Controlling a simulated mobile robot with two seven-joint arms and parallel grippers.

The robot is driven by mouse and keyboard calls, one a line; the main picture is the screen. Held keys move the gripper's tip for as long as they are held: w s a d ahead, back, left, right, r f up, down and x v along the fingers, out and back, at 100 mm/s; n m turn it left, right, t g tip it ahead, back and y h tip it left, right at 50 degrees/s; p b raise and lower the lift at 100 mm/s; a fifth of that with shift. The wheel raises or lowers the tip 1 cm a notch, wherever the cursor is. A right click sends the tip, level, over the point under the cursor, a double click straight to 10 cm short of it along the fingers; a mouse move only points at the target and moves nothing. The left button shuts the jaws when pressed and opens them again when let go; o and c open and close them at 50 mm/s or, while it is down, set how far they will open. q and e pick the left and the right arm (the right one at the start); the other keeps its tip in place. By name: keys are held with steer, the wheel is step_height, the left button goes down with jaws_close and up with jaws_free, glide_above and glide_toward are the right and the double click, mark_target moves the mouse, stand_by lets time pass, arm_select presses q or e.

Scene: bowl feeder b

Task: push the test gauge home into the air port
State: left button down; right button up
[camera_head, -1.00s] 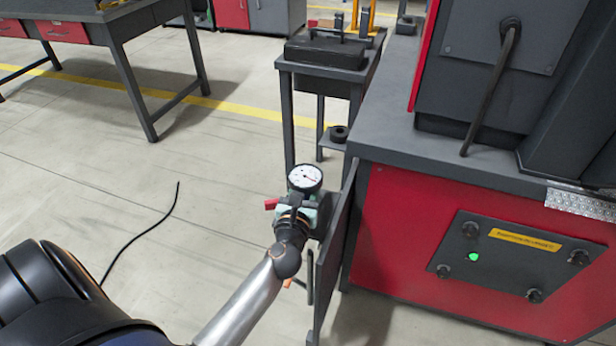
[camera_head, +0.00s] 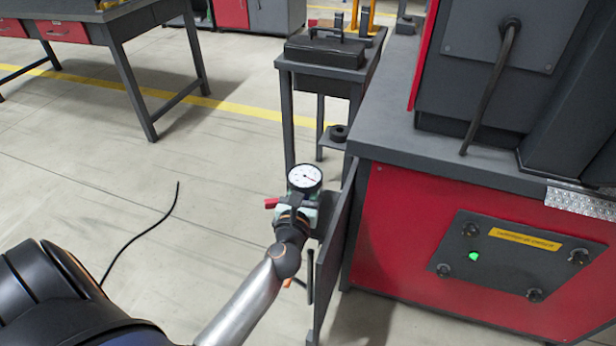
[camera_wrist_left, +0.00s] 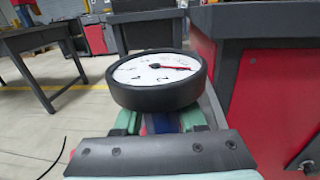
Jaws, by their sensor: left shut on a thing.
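The test gauge (camera_head: 304,176) has a round white dial in a black rim with a red needle. It sits at my left gripper (camera_head: 298,205), beside the dark panel on the left side of the red cabinet. In the left wrist view the gauge (camera_wrist_left: 157,78) stands upright, dial tilted toward the camera, between the pale green fingers of my left gripper (camera_wrist_left: 160,120), which is shut on it below the dial. A red lever (camera_head: 271,203) shows just left of the gripper. The air port cannot be made out; the gripper and gauge hide that area. My right gripper is not in view.
The red cabinet (camera_head: 450,200) with a dark top and a control panel (camera_head: 508,256) with a green light fills the right. A dark panel (camera_head: 334,255) stands close right of the gripper. A small stand (camera_head: 330,75) carries a black case. Floor to the left is mostly clear.

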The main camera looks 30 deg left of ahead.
arm_select(q)
steer(key=shift+f, duration=0.3)
steer(key=c, duration=0.8)
jaws_free()
steer(key=shift+a, duration=0.1)
steer(key=o, duration=0.4)
steer(key=shift+r, duration=0.15)
steer(key=shift+s, duration=0.1)
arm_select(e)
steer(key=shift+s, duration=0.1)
